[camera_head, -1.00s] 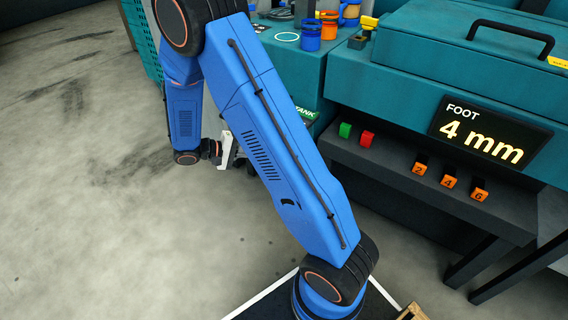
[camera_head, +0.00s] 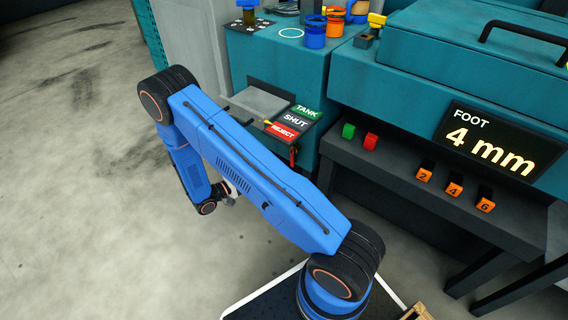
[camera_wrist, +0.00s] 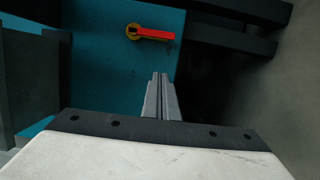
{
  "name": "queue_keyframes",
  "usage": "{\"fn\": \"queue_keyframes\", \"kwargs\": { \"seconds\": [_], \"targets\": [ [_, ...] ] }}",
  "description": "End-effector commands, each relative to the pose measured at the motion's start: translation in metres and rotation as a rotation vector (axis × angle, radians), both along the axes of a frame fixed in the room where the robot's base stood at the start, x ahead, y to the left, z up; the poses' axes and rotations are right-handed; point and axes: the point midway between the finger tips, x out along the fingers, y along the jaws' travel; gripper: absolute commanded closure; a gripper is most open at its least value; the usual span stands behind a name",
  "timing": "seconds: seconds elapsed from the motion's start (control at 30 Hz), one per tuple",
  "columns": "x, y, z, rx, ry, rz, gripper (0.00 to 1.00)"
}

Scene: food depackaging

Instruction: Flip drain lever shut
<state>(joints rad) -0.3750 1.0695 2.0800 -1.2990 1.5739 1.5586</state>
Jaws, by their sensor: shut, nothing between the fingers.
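The drain lever (camera_wrist: 152,34) is a red bar on a yellow hub, mounted on a teal panel at the top of the wrist view. It extends from the hub to the right, tilted slightly down. In the head view, a bit of red (camera_head: 293,155) shows below the label plate, probably the lever. The plate carries the labels TANK (camera_head: 307,111), SHUT (camera_head: 294,119) and REJECT (camera_head: 283,131). My gripper (camera_wrist: 161,76) is shut and empty, apart from the lever and below it in the wrist picture. In the head view, my arm mostly hides the gripper.
The teal machine (camera_head: 345,115) stands behind my arm, with orange and blue cups (camera_head: 314,31) on top. A dark shelf (camera_head: 400,160) with coloured blocks is at the right, under the FOOT 4 mm display (camera_head: 497,139). The floor at left is clear.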

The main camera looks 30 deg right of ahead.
Motion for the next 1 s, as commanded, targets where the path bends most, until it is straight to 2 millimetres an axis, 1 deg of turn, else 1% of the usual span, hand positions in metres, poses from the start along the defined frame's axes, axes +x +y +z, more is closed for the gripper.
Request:
{"fn": "queue_keyframes", "kwargs": {
  "seconds": [0.3, 0.47, 0.57, 1.0],
  "targets": [
    [0.0, 0.0, 0.0, 0.0, 0.0, 0.0, 1.0],
    [0.001, -0.009, 0.0, 0.0, 0.0, -0.001, 1.0],
    [0.002, -0.023, 0.0, 0.0, 0.0, -0.003, 1.0],
    [0.009, -0.095, 0.001, 0.0, 0.0, -0.004, 1.0]
  ]
}}
